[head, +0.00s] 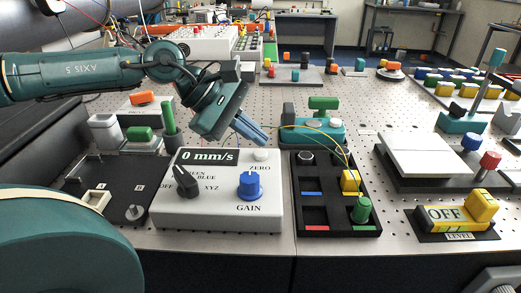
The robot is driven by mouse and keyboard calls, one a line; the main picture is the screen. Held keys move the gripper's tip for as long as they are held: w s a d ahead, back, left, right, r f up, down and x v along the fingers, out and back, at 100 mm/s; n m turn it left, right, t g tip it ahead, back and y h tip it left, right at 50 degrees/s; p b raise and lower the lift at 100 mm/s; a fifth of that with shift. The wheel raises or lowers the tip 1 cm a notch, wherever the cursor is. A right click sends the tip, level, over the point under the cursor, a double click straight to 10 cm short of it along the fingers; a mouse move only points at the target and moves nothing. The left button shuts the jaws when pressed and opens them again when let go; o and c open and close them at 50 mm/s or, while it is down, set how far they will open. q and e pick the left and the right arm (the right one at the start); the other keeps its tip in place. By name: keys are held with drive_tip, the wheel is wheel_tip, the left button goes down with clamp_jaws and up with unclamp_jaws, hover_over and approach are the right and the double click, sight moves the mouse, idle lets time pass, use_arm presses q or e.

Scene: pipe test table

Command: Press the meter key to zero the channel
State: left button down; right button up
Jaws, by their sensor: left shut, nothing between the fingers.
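The meter (217,215) is a white box at the front centre-left. Its black display (209,158) reads 0 mm/s. A small pale round key (261,155), with the word ZERO just below it, sits at the top right of its face. A black selector knob (186,182) and a blue GAIN knob (250,185) are on the same face. My left gripper (262,141) is shut and empty, its blue-grey fingers pointing down and right. In the picture the fingertips end just above the key; I cannot tell whether they touch it. My right gripper is not in view.
Right of the meter is a black tray (312,215) with a yellow block, a green knob and thin wires. A green-handled teal block (323,108) stands behind it. A black panel (125,205) lies left of the meter.

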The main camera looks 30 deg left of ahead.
sight(254, 152)
use_arm(q)
drive_tip(key=shift+r+p, duration=1.4)
drive_tip(key=shift+r, duration=1.15)
